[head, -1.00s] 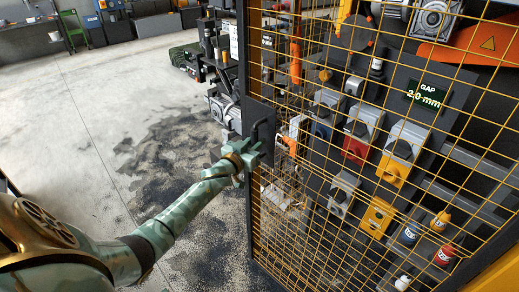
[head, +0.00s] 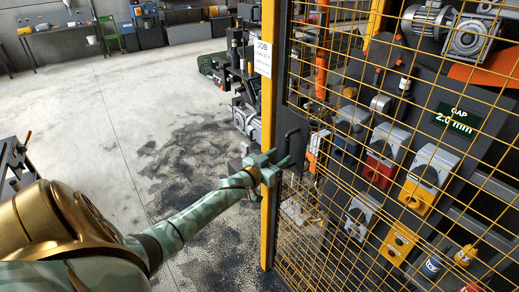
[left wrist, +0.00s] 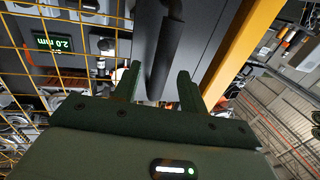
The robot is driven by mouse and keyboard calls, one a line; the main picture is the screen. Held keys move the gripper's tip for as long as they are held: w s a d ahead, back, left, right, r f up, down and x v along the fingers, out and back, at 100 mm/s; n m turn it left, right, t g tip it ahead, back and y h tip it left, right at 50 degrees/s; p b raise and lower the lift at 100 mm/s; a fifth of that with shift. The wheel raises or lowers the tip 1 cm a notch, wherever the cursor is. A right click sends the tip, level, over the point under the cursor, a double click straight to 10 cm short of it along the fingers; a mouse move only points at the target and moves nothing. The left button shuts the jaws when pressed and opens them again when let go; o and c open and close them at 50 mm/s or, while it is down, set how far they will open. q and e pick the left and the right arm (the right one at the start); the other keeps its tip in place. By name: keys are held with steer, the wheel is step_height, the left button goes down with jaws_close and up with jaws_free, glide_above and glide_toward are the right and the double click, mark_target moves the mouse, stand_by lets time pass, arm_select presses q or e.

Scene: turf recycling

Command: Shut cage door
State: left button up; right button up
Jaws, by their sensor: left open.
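The cage door is a yellow wire mesh panel (head: 330,215) in a dark frame, at the right in the head view. Its dark frame edge runs close beside a yellow post (head: 268,90); I cannot tell whether a gap is left or whether it is latched. A dark bar handle (head: 291,146) is on the frame. My left gripper (head: 282,160) is open at the handle. In the left wrist view the handle (left wrist: 163,60) shows between the two spread fingers (left wrist: 158,88); contact is unclear. My right gripper is out of view.
Behind the mesh are a gap display (head: 456,118), red and yellow switch boxes (head: 384,155) and small bottles (head: 432,265). Dark machinery (head: 240,100) stands behind the post. The concrete floor (head: 100,110) at left is largely open, with scattered dark crumbs.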

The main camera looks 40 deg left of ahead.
arm_select(q)
steer(key=s, duration=1.2)
steer(key=shift+s+d+p, duration=0.15)
steer(key=shift+s+p, duration=0.1)
steer(key=shift+p, duration=0.15)
steer(key=shift+f, duration=0.1)
